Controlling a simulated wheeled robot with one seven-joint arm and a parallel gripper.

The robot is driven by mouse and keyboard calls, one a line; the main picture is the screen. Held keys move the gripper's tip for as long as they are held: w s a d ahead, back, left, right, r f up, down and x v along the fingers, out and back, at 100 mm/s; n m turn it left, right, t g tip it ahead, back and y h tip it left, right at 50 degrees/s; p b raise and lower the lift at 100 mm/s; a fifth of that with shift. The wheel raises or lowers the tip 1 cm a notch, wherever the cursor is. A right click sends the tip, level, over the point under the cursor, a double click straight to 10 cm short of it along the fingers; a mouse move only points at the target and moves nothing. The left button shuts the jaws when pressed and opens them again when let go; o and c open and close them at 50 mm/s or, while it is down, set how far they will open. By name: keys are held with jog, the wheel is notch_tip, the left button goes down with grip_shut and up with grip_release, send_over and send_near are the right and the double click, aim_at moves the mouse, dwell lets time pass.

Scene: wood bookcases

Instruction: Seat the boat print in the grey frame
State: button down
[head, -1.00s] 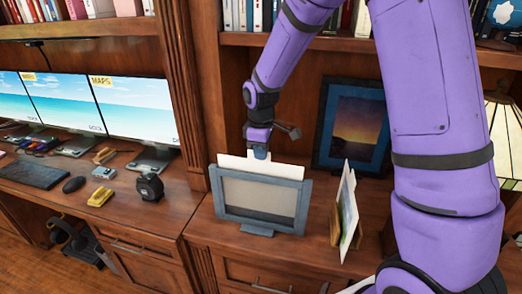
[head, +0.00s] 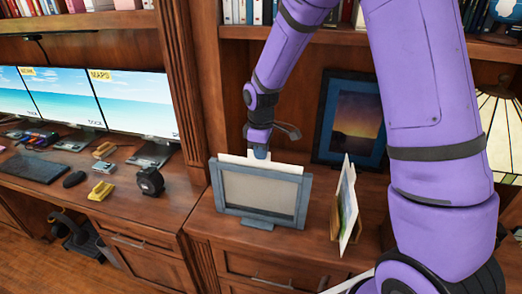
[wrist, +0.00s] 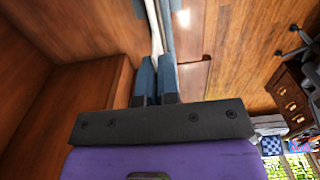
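The grey frame (head: 228,215) stands upright on the lower bookcase counter, its window plain grey-beige with no boat picture visible. A white sheet (head: 232,159), likely the boat print, stands upright at the frame, its top edge showing just above the frame's top bar. Its face is hidden, and I cannot tell whether it is in the slot or behind it. My gripper (head: 261,152) is above the frame, right of its middle, shut on the sheet's top edge. In the wrist view, the blue-grey fingers (wrist: 156,82) are close together on the thin white sheet (wrist: 154,30).
Another white-bordered print (head: 347,203) leans in a wooden holder (head: 334,216) to the right. A dark blue framed sunset picture (head: 352,123) stands behind. A desk with monitors (head: 128,105), a keyboard and a tape measure (head: 149,181) is at left. A lamp (head: 498,128) stands at far right.

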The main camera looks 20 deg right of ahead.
jog(key=shift+f, duration=1.45)
jog(key=c, duration=1.3)
grip_release()
notch_tip(320, 180, up, 11)
jog(key=shift+f, duration=0.1)
jog(key=s+d+r+m+t, duration=0.1)
jog(key=s+d+r+m, duration=0.1)
jog(key=s+r, duration=0.3)
jog(key=s+d+r+m+t, duration=0.2)
jog(key=s+r+m, duration=0.3)
jog(key=s, duration=0.9)
jog(key=s+d+r+m+t, duration=0.2)
jog(key=s+r+m, duration=0.1)
jog(key=s+r, duration=0.4)
jog(key=shift+s+d+r+m, duration=0.1)
jog(key=shift+s+r+m, duration=0.1)
jog(key=shift+s, duration=0.55)
jog(key=shift+s+d+r+m, duration=0.1)
jog(key=shift+s+m, duration=0.1)
jog(key=shift+s, duration=0.55)
